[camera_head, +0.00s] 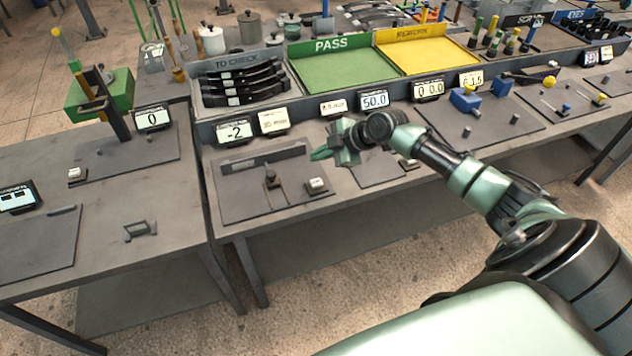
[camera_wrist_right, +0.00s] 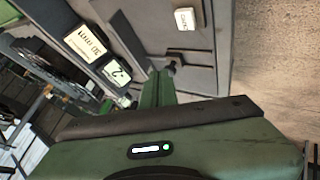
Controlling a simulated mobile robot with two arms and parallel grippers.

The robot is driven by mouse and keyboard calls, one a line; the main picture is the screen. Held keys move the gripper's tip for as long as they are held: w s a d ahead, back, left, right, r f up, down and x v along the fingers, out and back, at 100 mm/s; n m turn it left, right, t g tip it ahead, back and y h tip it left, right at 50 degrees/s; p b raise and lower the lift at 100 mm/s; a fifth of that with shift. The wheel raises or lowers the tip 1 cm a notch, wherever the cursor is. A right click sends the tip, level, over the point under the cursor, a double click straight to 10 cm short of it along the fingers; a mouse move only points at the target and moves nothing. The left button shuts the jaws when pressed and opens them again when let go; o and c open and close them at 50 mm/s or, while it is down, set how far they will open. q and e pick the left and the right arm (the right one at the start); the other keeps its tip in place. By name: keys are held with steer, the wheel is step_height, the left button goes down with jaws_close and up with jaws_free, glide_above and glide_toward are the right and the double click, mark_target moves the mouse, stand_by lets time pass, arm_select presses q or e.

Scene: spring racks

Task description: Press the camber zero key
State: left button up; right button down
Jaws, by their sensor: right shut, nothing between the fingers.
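A small white key (camera_head: 316,185) sits on the right part of a dark gauge plate (camera_head: 236,206), below a display reading -2 (camera_head: 235,132). In the right wrist view the white key (camera_wrist_right: 184,19) is near the top, its lettering too small to read surely, and the -2 display (camera_wrist_right: 115,72) is at left. My right gripper (camera_head: 322,154) is shut and empty. In the head view it appears above and slightly right of the key; in the wrist view its fingers (camera_wrist_right: 158,88) point toward the plate, apart from the key. My left gripper is not in view.
The plate also bears a long dark bar (camera_head: 262,158) and a small dark post (camera_head: 271,180). A printed card (camera_head: 273,121) stands beside the display. Other white keys lie at left (camera_head: 76,173) and right (camera_head: 408,163). Green PASS tray (camera_head: 340,70) is behind.

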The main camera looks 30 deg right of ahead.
mark_target(319, 182)
steer(key=shift+w+d+r, duration=0.15)
steer(key=shift+d+r, duration=0.05)
steer(key=shift+r, duration=0.45)
steer(key=shift+f, duration=0.15)
step_height(319, 182, down, 8)
steer(key=b, duration=0.5)
steer(key=shift+f+b, duration=0.15)
steer(key=shift+b, duration=0.2)
steer(key=shift+f, duration=0.25)
steer(key=shift+b, duration=0.3)
stand_by(0.8)
steer(key=shift+f+b, duration=0.35)
steer(key=shift+b, duration=0.15)
